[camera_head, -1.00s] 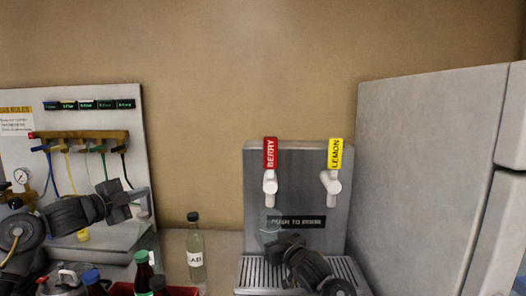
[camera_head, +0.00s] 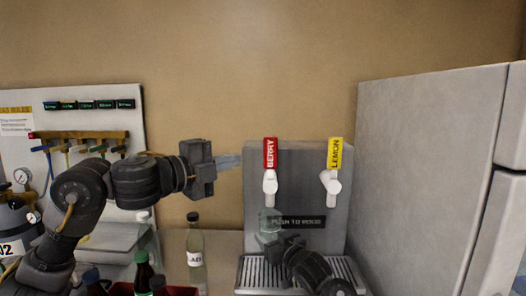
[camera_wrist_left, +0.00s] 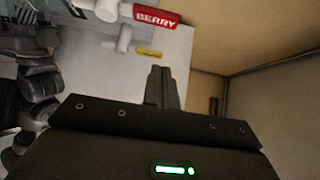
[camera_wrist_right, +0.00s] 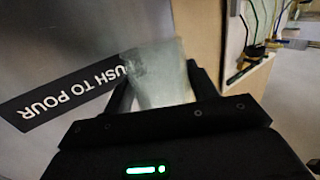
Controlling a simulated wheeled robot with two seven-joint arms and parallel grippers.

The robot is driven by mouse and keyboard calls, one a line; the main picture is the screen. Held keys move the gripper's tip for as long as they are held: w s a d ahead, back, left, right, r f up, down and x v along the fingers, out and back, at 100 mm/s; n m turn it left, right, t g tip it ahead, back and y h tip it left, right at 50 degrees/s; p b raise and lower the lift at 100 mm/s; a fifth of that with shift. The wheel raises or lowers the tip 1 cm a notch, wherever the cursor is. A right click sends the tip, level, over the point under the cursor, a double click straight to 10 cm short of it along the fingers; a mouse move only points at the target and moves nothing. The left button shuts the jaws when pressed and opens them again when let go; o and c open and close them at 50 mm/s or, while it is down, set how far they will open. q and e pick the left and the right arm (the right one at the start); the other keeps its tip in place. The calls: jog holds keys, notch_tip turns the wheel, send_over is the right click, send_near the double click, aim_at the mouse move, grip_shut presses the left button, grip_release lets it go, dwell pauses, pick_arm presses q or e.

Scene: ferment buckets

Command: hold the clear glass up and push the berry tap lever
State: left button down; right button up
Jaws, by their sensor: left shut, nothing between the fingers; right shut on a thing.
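The red berry tap lever (camera_head: 270,153) stands upright above its white spout on the grey tap panel. It also shows in the left wrist view (camera_wrist_left: 155,18). My left gripper (camera_head: 237,161) is shut and empty, level with the lever and a little to its left; I cannot tell if it touches. The clear glass (camera_head: 268,222) is under the berry spout, in front of the panel. My right gripper (camera_head: 268,243) is shut on it; in the right wrist view the glass (camera_wrist_right: 162,78) is between the fingers, partly hiding the "PUSH TO POUR" label.
The yellow lemon lever (camera_head: 335,153) is to the right. A drip tray (camera_head: 250,275) lies below. A labelled clear bottle (camera_head: 195,245) and dark bottles (camera_head: 143,272) stand left. A large grey cabinet (camera_head: 420,180) closes off the right side.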

pick_arm(q)
jog(key=shift+w, duration=0.1)
send_near(274, 148)
jog(key=x, duration=0.5)
jog(key=shift+w+d, duration=0.25)
jog(key=shift+w, duration=0.05)
dwell(0.3)
